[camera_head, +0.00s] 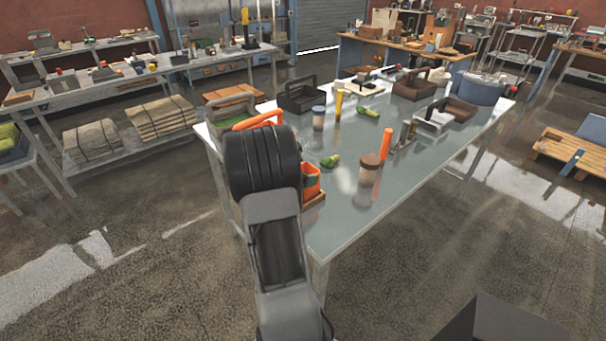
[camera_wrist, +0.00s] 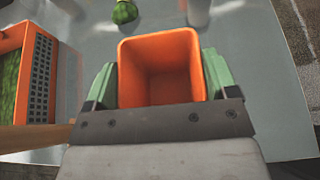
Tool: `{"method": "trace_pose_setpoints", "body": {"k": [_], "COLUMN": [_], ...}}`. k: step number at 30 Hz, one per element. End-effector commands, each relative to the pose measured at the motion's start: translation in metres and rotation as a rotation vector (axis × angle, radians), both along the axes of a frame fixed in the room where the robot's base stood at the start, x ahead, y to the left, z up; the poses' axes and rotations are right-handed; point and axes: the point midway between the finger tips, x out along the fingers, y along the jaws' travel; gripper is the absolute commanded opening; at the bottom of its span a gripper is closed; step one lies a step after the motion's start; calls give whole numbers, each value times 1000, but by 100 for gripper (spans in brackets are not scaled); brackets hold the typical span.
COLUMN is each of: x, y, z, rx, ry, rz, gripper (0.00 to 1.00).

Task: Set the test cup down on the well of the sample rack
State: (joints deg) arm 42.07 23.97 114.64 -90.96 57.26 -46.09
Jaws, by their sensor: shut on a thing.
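The test cup, an orange square open-topped cup (camera_wrist: 160,55), is between the two green-padded fingers of my gripper (camera_wrist: 159,72) in the wrist view. The gripper is shut on it, and the cup looks empty. In the head view, an orange part (camera_head: 312,187) that seems to be the cup shows just right of my arm, which hides most of the gripper. An orange-rimmed holder (camera_wrist: 14,38) with green inside and a grey perforated strip lies left of the cup, apart from it. I cannot tell whether it is the sample rack. No rack well is clearly visible.
A wooden edge (camera_wrist: 28,139) runs below the orange-rimmed holder. The table's near right part is clear.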

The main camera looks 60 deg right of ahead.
Motion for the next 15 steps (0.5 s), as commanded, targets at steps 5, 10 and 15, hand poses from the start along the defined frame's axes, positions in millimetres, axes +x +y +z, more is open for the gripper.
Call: {"method": "trace_pose_setpoints", "body": {"k": [5,10,15], "x": [0,0,0], "y": [0,0,0], "z": [-1,-3,-7], "rx": [0,0,0], "ry": [0,0,0], "rz": [0,0,0], "gripper": [42,42,42]}}
